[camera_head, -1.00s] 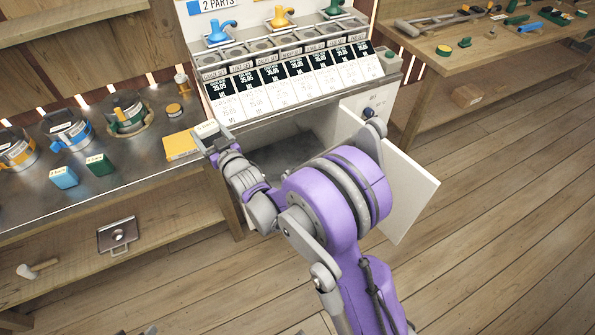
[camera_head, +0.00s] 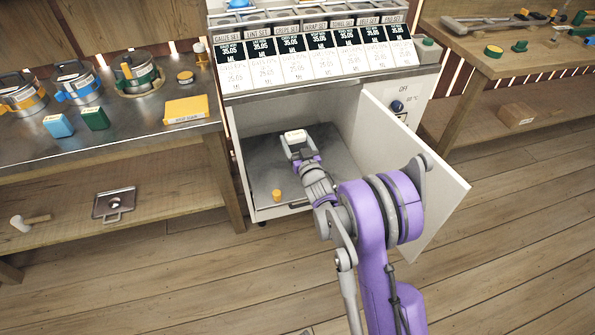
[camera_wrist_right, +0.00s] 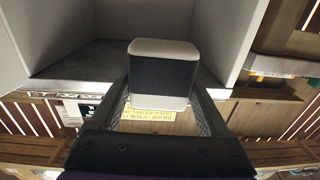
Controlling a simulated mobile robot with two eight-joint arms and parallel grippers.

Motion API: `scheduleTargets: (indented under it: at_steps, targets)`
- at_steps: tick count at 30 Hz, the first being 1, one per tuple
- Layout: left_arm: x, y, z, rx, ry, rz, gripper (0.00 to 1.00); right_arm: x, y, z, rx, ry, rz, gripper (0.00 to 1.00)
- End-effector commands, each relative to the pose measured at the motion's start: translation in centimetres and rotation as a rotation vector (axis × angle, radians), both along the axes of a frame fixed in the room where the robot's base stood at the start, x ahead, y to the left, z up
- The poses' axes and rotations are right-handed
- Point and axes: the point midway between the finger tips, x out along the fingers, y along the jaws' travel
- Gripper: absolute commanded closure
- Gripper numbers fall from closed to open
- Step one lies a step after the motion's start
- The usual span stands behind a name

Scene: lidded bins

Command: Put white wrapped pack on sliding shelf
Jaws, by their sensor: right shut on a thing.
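My right gripper (camera_head: 297,146) is shut on the white wrapped pack (camera_head: 294,136), inside the open cabinet above the grey sliding shelf (camera_head: 262,174). In the right wrist view the pack (camera_wrist_right: 163,72) sits between the two fingers, with pale ends and a dark band around its middle. I cannot tell whether the pack touches the shelf. A small orange thing (camera_head: 277,195) stands near the shelf's front left. My left gripper is not in view.
The white cabinet door (camera_head: 420,180) stands open to the right of my right arm. The steel counter (camera_head: 130,125) at left holds a yellow box (camera_head: 186,109), a blue box (camera_head: 58,126) and a green box (camera_head: 95,118). The shelf's left part is clear.

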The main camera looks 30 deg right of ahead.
Motion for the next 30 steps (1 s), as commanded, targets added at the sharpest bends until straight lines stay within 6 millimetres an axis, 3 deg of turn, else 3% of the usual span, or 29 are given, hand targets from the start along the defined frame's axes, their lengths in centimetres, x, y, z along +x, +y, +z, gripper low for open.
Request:
scheduleTargets:
  at_steps: [1, 3, 9, 16, 23, 30]
  targets:
    - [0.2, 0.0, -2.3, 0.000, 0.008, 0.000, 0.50, 0.1, -1.4, -2.8, -0.002, 0.005, -0.014, 0.76]
    - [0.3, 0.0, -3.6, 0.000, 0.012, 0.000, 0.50, 0.1, -2.7, -4.4, -0.003, 0.005, -0.026, 0.76]
    - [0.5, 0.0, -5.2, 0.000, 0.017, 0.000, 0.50, 0.1, -4.4, -6.8, -0.003, 0.004, -0.040, 0.76]
    - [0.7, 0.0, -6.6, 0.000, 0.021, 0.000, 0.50, 0.1, -4.5, -10.9, -0.002, 0.004, -0.040, 0.76]
    - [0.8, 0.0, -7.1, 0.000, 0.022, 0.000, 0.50, 0.0, -4.5, -12.8, -0.002, 0.003, -0.040, 0.76]
    - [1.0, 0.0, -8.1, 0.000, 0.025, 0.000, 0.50, 0.1, -4.4, -15.9, -0.002, 0.004, -0.040, 0.76]
